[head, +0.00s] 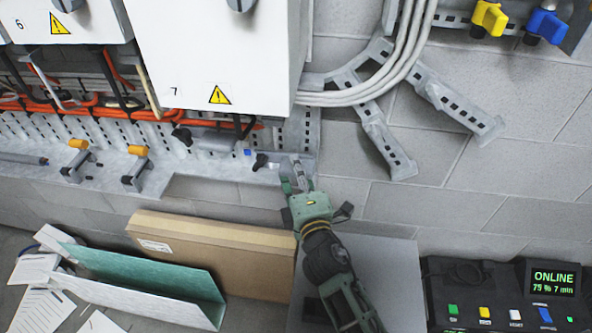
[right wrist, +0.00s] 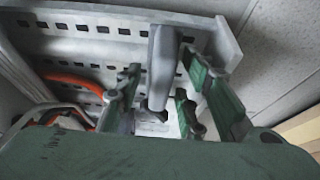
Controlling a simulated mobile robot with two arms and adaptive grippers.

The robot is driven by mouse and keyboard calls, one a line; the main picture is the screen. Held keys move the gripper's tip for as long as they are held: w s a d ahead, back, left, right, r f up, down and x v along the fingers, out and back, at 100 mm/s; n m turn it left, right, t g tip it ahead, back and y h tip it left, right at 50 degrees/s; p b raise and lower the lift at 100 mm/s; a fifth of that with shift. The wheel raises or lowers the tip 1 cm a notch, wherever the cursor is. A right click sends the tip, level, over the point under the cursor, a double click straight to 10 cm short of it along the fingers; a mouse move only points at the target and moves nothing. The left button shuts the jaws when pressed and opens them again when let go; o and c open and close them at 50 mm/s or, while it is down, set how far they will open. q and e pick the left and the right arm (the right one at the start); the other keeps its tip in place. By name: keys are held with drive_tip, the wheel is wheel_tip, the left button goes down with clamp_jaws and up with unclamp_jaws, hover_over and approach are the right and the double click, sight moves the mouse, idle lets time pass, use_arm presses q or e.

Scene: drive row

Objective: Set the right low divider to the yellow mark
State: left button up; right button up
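My right gripper (head: 296,182) is at the right end of the long slotted metal tray (head: 215,166) under cabinet 7. In the right wrist view its green fingers (right wrist: 172,105) are apart. A grey upright piece (right wrist: 162,60) stands between them, with a gap visible on each side. I cannot tell for certain that this piece is the right low divider. A black lever (head: 259,162) sits just left of the gripper, with a small blue mark (head: 247,152) beside it. I cannot make out a yellow mark there. My left gripper is not in view.
Cabinet 7 (head: 205,62) hangs above the gripper. Grey conduits (head: 398,60) and a slotted bracket (head: 455,105) are to the right. Orange-topped clamps (head: 137,150) stand on the tray at left. A cardboard box (head: 210,250) and green folder (head: 150,282) lie below.

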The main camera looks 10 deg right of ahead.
clamp_jaws()
idle(0.3)
drive_tip(key=shift+r, duration=0.1)
